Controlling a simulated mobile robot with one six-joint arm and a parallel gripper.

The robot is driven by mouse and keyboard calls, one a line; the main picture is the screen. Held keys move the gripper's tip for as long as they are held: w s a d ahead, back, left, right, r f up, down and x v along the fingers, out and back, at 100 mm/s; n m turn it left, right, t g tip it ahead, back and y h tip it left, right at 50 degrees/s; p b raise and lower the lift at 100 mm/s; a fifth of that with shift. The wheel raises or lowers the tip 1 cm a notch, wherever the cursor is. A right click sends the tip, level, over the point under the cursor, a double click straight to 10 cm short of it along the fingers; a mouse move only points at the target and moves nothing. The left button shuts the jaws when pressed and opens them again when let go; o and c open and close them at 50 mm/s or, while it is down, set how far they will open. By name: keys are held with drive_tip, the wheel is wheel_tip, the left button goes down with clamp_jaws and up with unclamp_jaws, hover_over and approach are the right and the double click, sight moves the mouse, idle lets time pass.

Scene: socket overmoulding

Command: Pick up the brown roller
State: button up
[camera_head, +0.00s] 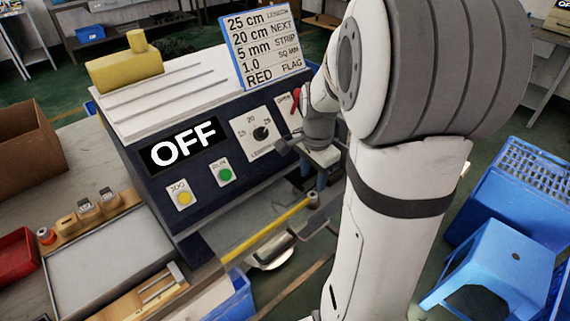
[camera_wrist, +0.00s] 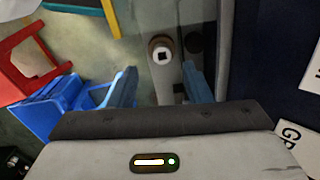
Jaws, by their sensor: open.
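The brown roller (camera_wrist: 153,44) shows end-on in the wrist view as a round brownish ring with a dark square hole, on a grey bar. In the head view a small brownish round piece (camera_head: 313,199) at the end of a yellow bar looks like the same roller, low beside the machine front. My gripper (camera_wrist: 157,84) is open, its blue fingers apart and empty. The roller appears just beyond the fingertips, roughly between them; I cannot tell the gap in depth. In the head view my gripper (camera_head: 313,178) is partly hidden by my arm, just above the roller.
The dark machine (camera_head: 205,160) with an OFF display and dials stands close beside my gripper. A sign board (camera_head: 265,42) and a yellow block (camera_head: 125,69) are on top. A blue stool (camera_head: 497,262) and a blue crate (camera_head: 520,185) stand right. A grey tray (camera_head: 110,262) lies left.

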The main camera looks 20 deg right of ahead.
sight(312, 197)
drive_tip(key=shift+w+d+f+m, duration=0.25)
drive_tip(key=shift+d+f+m, duration=0.15)
drive_tip(key=shift+f, duration=0.05)
drive_tip(key=shift+d+f, duration=0.1)
drive_tip(key=shift+f, duration=0.3)
drive_tip(key=f, duration=0.7)
drive_tip(key=shift+s+a, duration=0.1)
drive_tip(key=shift+a, duration=0.1)
drive_tip(key=shift+c, duration=0.2)
drive_tip(key=c, duration=0.6)
